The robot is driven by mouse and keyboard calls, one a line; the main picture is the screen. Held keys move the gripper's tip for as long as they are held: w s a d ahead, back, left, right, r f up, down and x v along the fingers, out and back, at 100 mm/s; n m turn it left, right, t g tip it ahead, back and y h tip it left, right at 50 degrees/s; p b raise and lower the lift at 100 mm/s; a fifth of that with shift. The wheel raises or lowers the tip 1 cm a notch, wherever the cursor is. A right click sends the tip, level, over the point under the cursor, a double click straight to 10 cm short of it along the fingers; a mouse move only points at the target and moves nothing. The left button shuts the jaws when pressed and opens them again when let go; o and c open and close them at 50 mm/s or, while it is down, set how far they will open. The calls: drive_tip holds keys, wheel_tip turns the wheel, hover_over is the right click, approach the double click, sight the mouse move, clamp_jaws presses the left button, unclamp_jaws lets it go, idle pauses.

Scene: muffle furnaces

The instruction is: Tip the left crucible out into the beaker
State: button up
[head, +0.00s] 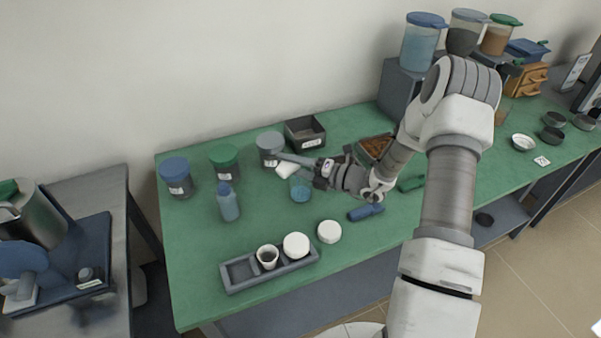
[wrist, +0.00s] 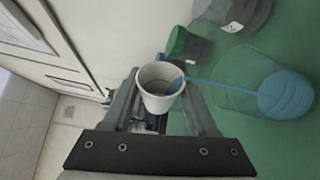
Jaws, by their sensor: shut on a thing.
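My gripper (head: 291,164) is shut on a white crucible (head: 286,170), which is tilted well over in the head view. The crucible (wrist: 157,101) also shows between the fingers in the wrist view, with its mouth visible and blue at its right rim. The clear beaker (head: 301,188) stands on the green bench just below the held crucible. In the wrist view the beaker (wrist: 226,73) has blue content. A thin blue streak (wrist: 215,84) runs from the crucible's rim into the beaker. The grey rack (head: 238,271) has an empty left slot.
The rack also holds an open crucible (head: 267,263) and a white-topped one (head: 296,245). A white round piece (head: 329,232) lies beside it. Lidded jars (head: 176,181), a blue bottle (head: 228,205) and a dark bin (head: 305,133) stand near the beaker. The front-right bench is mostly clear.

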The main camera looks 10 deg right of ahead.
drive_tip(key=shift+w+d+r+m+y+p, duration=0.15)
drive_tip(key=shift+m+y+p, duration=0.15)
drive_tip(key=shift+m+p, duration=0.35)
idle(0.9)
idle(0.8)
drive_tip(key=n, duration=0.1)
drive_tip(key=n+h, duration=0.1)
drive_tip(key=n, duration=0.1)
drive_tip(key=shift+s+a+f+n, duration=0.25)
drive_tip(key=shift+f, duration=0.1)
drive_tip(key=shift+b, duration=0.3)
drive_tip(key=n+h+b, duration=0.1)
drive_tip(key=f+n+b, duration=0.1)
drive_tip(key=shift+s+a+n+h, duration=0.1)
drive_tip(key=shift+a+n+h, duration=0.1)
drive_tip(key=shift+n+h, duration=0.15)
